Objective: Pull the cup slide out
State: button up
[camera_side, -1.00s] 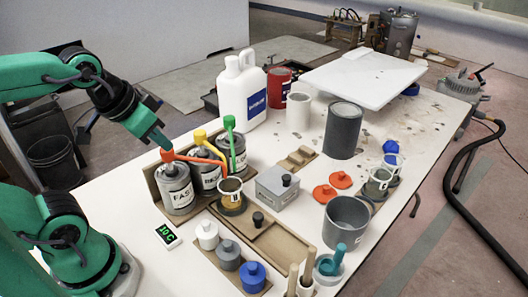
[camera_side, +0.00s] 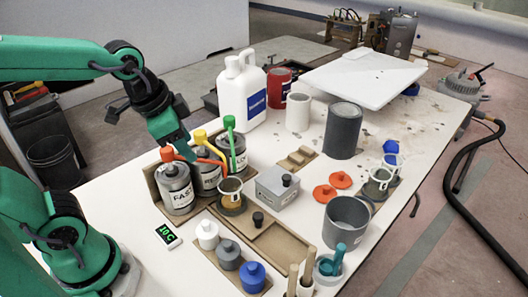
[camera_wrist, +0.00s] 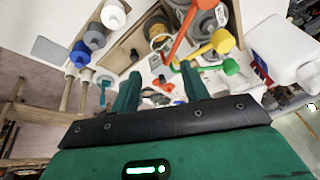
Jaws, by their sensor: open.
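The cup slide (camera_side: 246,213) is a flat wooden piece in a wooden track, with a small black knob (camera_side: 258,218) at its front end. A clear cup with amber contents (camera_side: 231,191) stands in a dark ring at the slide's rear, by the red and yellow spouts. In the wrist view, the knob (camera_wrist: 134,55) and the cup (camera_wrist: 158,38) lie beyond the fingers. My gripper (camera_side: 186,155) is open and empty, above the pump cans and behind the knob, touching neither knob nor cup. Its spread fingers (camera_wrist: 159,70) show in the wrist view.
Three grey cans (camera_side: 175,188) with red, yellow and green pump spouts stand beside the slide. A grey lidded box (camera_side: 277,188) is to the right. White, grey and blue capped bottles (camera_side: 228,255) stand in front. The track ahead of the knob looks clear.

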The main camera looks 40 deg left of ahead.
jog(key=w+d+f+m+g, duration=0.2)
jog(key=w+d+f+m, duration=0.35)
jog(key=m, duration=0.35)
jog(key=m+g, duration=0.2)
jog(key=m, duration=0.6)
send_over(258, 214)
notch_tip(258, 214, down, 8)
jog(key=shift+f, duration=0.15)
jog(key=shift+f, duration=0.15)
jog(key=shift+f, duration=3.75)
grip_shut()
